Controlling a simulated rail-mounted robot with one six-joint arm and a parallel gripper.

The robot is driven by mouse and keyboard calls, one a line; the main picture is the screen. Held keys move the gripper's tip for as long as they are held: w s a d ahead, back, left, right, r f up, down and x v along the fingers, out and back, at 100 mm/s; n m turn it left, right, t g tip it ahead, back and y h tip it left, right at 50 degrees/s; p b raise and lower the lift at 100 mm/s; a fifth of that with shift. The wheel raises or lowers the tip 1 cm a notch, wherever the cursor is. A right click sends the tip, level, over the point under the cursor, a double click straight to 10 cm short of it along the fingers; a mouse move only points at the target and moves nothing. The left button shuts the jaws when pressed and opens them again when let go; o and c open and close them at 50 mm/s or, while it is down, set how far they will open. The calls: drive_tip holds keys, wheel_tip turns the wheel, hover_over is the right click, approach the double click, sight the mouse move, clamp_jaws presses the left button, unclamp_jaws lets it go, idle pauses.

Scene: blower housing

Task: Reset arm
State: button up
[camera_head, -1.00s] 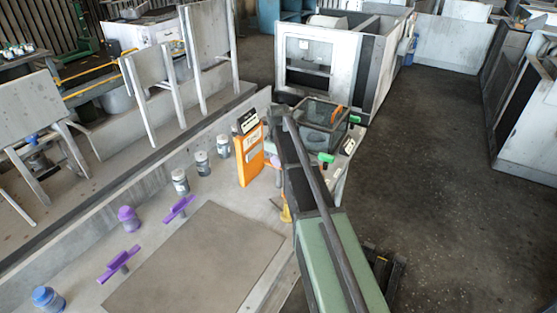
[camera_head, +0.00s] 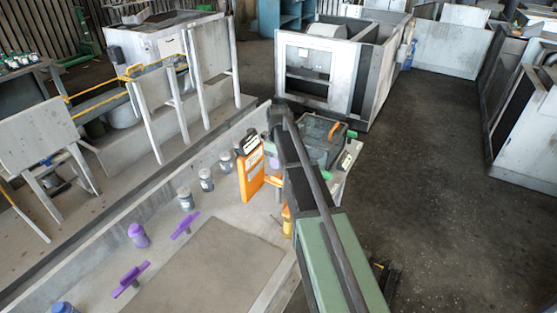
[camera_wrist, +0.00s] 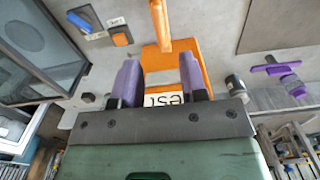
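My arm reaches over the right part of the workbench (camera_head: 215,262). In the wrist view my gripper (camera_wrist: 160,75) has two purple fingers standing apart, with no object visibly held between them. An orange box (camera_wrist: 162,62) with a white label lies beyond and partly behind the fingers. The orange box also shows in the head view (camera_head: 250,175), upright on the bench left of my arm. In the head view my arm hides most of the gripper.
A dark bin (camera_head: 322,132) stands at the bench's far end. Purple-handled parts (camera_head: 130,280), a purple-capped jar (camera_head: 138,235) and several grey jars (camera_head: 206,180) line the bench. White-walled machines (camera_head: 345,70) stand behind. The floor at right (camera_head: 450,190) is clear.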

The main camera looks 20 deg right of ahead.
drive_tip(key=shift+r, duration=0.9)
drive_tip(key=s+a+m, duration=0.3)
drive_tip(key=s+a, duration=0.5)
drive_tip(key=s, duration=0.4)
drive_tip(key=s+a+m, duration=0.4)
drive_tip(key=s+a, duration=0.4)
drive_tip(key=s, duration=0.5)
drive_tip(key=shift+s, duration=0.15)
